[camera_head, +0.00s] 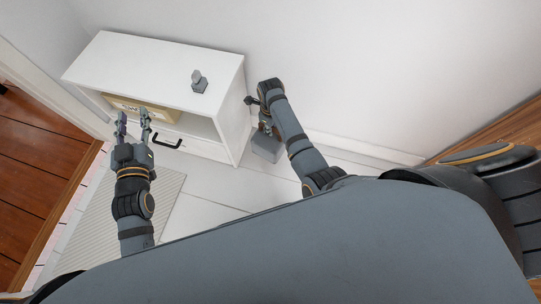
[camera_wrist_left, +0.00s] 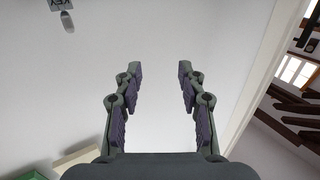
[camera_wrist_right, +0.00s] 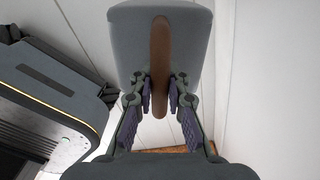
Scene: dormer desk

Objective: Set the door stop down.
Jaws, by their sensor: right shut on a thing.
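The door stop (camera_head: 266,149) is a grey block with a brown strap handle, low beside the right end of the white cabinet. My right gripper (camera_head: 266,128) is above it. In the right wrist view the gripper (camera_wrist_right: 160,95) is shut on the strap of the door stop (camera_wrist_right: 190,45). I cannot tell whether the block's base touches the floor. My left gripper (camera_head: 134,116) is open and empty in front of the cabinet's left part; its spread fingers also show in the left wrist view (camera_wrist_left: 158,75).
The white cabinet (camera_head: 165,75) carries a small grey object (camera_head: 199,82) on top and a labelled tan box (camera_head: 140,108) inside. A ribbed pale mat (camera_head: 160,195) lies on the floor. Clear pale floor (camera_head: 215,185) lies in front of the cabinet. A wall rises behind.

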